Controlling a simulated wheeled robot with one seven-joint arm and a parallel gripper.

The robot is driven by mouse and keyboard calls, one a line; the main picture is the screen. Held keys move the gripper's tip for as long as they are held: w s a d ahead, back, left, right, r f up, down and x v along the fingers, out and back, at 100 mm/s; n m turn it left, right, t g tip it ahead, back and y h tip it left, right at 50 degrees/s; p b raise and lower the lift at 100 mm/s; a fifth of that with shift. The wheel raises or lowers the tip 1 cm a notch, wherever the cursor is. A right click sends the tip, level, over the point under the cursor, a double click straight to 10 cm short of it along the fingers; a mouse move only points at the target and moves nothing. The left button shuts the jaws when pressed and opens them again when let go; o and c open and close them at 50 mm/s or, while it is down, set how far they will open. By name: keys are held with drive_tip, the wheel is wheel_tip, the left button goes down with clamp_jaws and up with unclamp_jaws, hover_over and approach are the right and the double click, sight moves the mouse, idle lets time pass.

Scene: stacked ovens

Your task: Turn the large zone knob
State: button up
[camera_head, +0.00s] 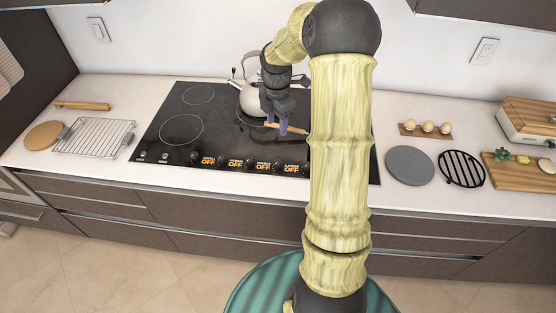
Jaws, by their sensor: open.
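A black glass cooktop (165,150) is set in the white counter, with a row of small dark knobs and orange OFF labels along its front edge. The rightmost visible label seems to read LARGE OFF (291,168). The knob next to it is dark and too small to make out clearly. My arm hides the right part of the cooktop.
A kettle (250,98) stands just left of my gripper. A wooden utensil (291,130) shows by the fingers; contact cannot be told. A wire rack (93,138) lies at left. A grey disc (410,165), black trivet (461,168) and egg holder (425,131) lie at right.

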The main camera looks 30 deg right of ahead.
sight(278, 162)
drive_tip(key=shift+w+d+n, duration=0.1)
drive_tip(key=shift+d+n, duration=0.15)
drive_tip(key=shift+n, duration=0.05)
drive_tip(key=shift+f, duration=0.1)
wheel_tip(278, 162, down, 17)
drive_tip(key=p, duration=0.3)
drive_tip(key=shift+f+p, duration=0.2)
drive_tip(key=shift+p, duration=0.15)
drive_tip(key=c, duration=1)
